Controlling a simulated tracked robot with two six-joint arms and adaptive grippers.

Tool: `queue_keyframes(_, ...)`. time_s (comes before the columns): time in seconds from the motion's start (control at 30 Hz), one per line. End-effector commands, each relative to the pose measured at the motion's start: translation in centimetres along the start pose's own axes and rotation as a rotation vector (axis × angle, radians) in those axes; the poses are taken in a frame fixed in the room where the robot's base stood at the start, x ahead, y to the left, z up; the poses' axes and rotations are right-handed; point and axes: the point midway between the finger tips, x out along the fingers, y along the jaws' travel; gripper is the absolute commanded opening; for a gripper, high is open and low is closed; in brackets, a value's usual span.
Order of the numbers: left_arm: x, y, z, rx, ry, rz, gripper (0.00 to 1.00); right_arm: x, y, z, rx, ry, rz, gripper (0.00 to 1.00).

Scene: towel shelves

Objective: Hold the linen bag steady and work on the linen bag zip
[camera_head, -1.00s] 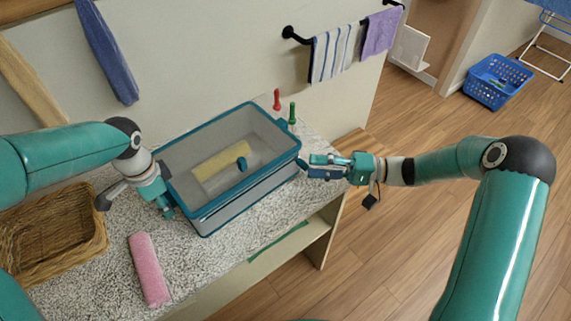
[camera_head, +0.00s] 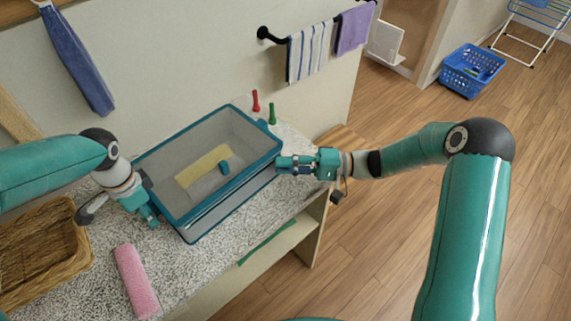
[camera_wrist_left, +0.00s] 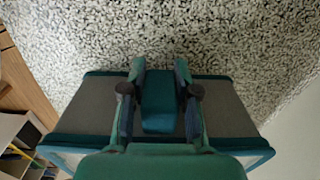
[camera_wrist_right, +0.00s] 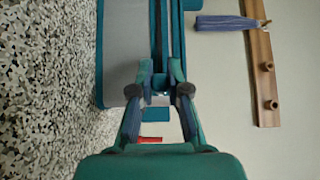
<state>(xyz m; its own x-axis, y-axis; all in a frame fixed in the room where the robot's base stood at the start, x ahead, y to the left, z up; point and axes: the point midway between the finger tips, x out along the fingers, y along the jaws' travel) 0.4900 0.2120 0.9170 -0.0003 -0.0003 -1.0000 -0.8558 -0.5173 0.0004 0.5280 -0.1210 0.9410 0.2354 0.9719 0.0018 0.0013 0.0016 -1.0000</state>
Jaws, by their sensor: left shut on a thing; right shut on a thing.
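The linen bag (camera_head: 232,208) is grey with teal edging and stands on the speckled counter. My left gripper (camera_head: 152,219) is at the bag's near left end. In the left wrist view its fingers are shut on a teal tab (camera_wrist_left: 158,100) of the bag. My right gripper (camera_head: 281,164) is at the bag's right end, at the rim. In the right wrist view its fingertips (camera_wrist_right: 161,88) close at the teal edge band; what they grip, perhaps the zip pull, is mostly hidden.
A wicker basket (camera_head: 45,240) and a pink rolled towel (camera_head: 135,282) lie left of the bag. A red peg (camera_head: 255,101) and a green peg (camera_head: 272,114) stand behind it. Towels hang on the wall. Open floor lies right of the counter, with a blue laundry basket (camera_head: 470,75) far off.

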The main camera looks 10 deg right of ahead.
Motion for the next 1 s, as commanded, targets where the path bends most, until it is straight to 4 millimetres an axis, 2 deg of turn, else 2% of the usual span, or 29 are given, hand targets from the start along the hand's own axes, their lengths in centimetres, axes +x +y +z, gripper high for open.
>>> queue_keyframes(0.27,0.0,0.0,0.0,0.0,0.0,-0.001,0.0,0.1,0.3,0.1,0.004,0.0,0.005,0.0)
queue_keyframes(0.47,0.0,0.0,0.0,0.0,0.0,0.0,0.0,1.2,0.3,1.2,0.006,-0.002,0.004,0.0)
queue_keyframes(0.67,0.0,0.0,0.0,0.0,0.0,0.0,0.0,4.2,0.3,4.3,0.009,-0.006,0.004,0.0)
queue_keyframes(1.0,0.0,0.0,0.0,0.001,0.0,0.0,0.0,11.7,0.3,11.9,0.01,-0.011,0.007,0.0)
